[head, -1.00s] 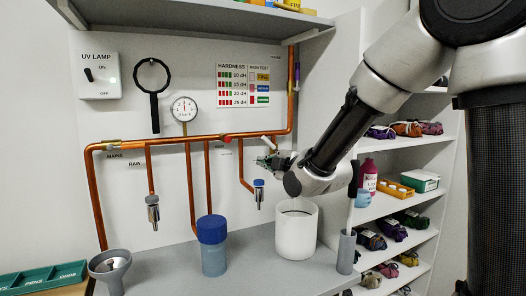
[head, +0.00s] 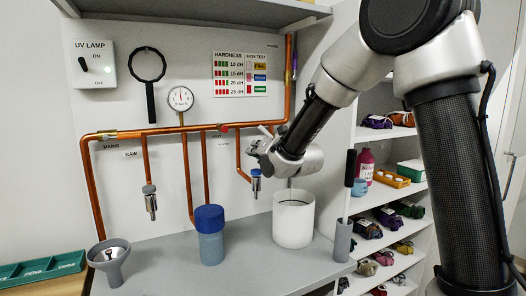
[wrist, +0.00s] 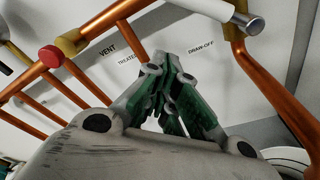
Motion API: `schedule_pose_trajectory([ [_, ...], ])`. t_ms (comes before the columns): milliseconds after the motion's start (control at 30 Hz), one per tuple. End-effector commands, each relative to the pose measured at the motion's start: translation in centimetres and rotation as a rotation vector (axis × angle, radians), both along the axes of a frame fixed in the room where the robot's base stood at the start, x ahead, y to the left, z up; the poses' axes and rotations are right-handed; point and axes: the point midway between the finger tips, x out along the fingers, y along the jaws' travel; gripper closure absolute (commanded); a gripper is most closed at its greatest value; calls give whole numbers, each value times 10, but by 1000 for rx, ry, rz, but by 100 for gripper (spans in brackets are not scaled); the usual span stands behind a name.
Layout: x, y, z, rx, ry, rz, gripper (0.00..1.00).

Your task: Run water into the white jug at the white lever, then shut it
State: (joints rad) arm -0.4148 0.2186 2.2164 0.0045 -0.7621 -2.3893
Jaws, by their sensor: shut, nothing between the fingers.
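The white jug (head: 293,228) stands upright on the grey bench, open at the top. A thin vertical line shows above its mouth in the head view; I cannot tell whether it is water or a spout. The white lever (head: 265,131) is on the copper pipework above and left of the jug. In the wrist view the white lever (wrist: 205,9) slants across the top near the DRAW-OFF label, with a grey end. My gripper (head: 256,148) is just below the lever in the head view. In the wrist view my gripper (wrist: 170,62) is shut and empty, its fingertips apart from the lever.
A blue-lidded vessel (head: 210,236) and a grey funnel (head: 108,262) stand left on the bench. A blue-collared tap (head: 255,183) hangs below my gripper. A grey holder (head: 343,240) with a dark-handled tool stands right of the jug. A red knob (wrist: 50,57) is on the pipe.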

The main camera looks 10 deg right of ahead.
Motion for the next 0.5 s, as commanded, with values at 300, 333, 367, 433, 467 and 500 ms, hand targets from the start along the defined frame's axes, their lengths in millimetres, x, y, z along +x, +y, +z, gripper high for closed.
schedule_pose_trajectory([
  [300, 20, -14, 20, 0, -1, -2, 100],
  [333, 20, -15, 22, 0, 0, -1, 100],
  [367, 20, -17, 23, 1, -1, -1, 100],
  [433, 20, -19, 26, 1, 0, -1, 100],
  [467, 20, -19, 26, 1, 0, -1, 100],
  [500, 20, -20, 27, 1, 0, 0, 100],
])
